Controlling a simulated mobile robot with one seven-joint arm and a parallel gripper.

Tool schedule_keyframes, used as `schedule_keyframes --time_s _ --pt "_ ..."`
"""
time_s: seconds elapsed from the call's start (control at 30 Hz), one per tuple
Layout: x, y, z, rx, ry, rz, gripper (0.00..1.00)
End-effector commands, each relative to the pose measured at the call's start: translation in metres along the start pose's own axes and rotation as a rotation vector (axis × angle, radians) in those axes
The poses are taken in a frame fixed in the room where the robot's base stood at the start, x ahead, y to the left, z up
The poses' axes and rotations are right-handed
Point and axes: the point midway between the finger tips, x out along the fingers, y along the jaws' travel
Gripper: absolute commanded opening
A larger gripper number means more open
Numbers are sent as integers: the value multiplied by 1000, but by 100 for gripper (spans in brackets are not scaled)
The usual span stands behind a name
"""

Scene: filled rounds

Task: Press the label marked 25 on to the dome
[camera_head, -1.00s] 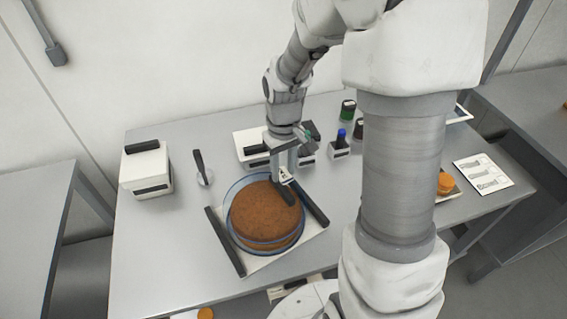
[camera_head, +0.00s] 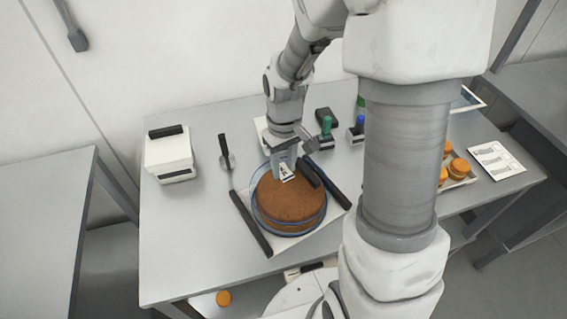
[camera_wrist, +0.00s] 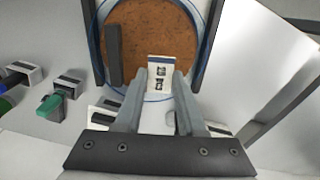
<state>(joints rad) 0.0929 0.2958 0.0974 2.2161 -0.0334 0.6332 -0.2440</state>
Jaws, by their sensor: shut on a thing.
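A clear dome with a blue-tinted rim (camera_head: 258,215) covers a brown round (camera_head: 290,203) on a white board with black side bars; it also shows in the wrist view (camera_wrist: 98,60). A dark bar (camera_head: 309,174) lies across the dome's top, right of my gripper. My gripper (camera_head: 286,167) is shut on a small white label (camera_head: 287,174) with dark marks. In the wrist view the label (camera_wrist: 162,76) stands between my fingertips (camera_wrist: 162,82), over the dome's near edge. I cannot read its number or tell whether it touches the dome.
A white box with a black handle (camera_head: 170,158) and a dark-handled tool (camera_head: 224,152) stand at left. Green-topped (camera_head: 327,128) and blue-topped (camera_head: 359,127) holders stand behind the dome. Orange-topped things (camera_head: 458,168) and a printed sheet (camera_head: 497,160) are at right. The table's left front is clear.

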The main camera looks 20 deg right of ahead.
Motion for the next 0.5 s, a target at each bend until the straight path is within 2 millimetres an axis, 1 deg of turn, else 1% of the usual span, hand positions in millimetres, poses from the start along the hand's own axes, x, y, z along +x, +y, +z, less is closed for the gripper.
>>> schedule_keyframes --time_s 0.03,0.5 --pt "6 0 0 0 -1 0 19" --pt "47 0 0 0 -1 0 19"
